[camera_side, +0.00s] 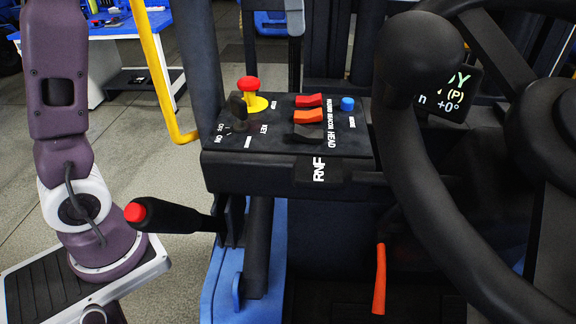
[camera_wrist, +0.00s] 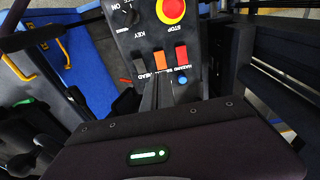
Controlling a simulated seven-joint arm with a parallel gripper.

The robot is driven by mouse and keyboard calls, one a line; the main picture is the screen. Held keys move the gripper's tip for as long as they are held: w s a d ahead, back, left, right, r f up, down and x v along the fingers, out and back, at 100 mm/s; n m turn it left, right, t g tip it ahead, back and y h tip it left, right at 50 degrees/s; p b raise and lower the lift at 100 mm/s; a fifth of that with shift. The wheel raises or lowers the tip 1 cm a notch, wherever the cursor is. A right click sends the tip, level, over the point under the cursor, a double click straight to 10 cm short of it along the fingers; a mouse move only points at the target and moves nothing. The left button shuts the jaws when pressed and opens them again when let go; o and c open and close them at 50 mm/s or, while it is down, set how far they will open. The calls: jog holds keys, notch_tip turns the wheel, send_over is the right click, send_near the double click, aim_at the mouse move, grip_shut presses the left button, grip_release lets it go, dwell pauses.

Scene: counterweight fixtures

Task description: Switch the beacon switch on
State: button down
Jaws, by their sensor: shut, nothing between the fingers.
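The beacon switch is the orange rocker (camera_side: 308,117) in the middle of a row of three on the black control panel (camera_side: 222,160). In the wrist view the orange rocker (camera_wrist: 160,59) lies just beyond the tips of my gripper (camera_wrist: 157,80). My gripper's dark fingers are shut and empty, pointing toward that rocker and covering part of its BEACON label. Contact with the rocker cannot be made out. My gripper is outside the side view. Whether the rocker is on or off cannot be told.
A red rocker (camera_side: 309,100) and a black rocker (camera_side: 308,134) flank the orange one. A blue button (camera_side: 347,103), a red stop button (camera_side: 248,84) and a key switch (camera_side: 237,106) share the panel. A steering wheel (camera_side: 420,180) stands right; a red-tipped lever (camera_side: 165,217) juts out left below.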

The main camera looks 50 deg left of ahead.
aim_at(311, 113)
jog(key=c, duration=1.9)
grip_release()
jog(key=o, duration=0.7)
notch_tip(311, 113, down, 7)
jog(key=t+h, duration=0.2)
jog(key=shift+s+a, duration=0.2)
jog(key=shift+s, duration=0.05)
jog(key=x, duration=0.6)
jog(key=shift+w+d+f, duration=0.15)
jog(key=shift+w+f, duration=0.05)
jog(key=shift+f, duration=0.15)
jog(key=shift+d+f, duration=0.1)
jog(key=shift+f, duration=0.1)
grip_shut()
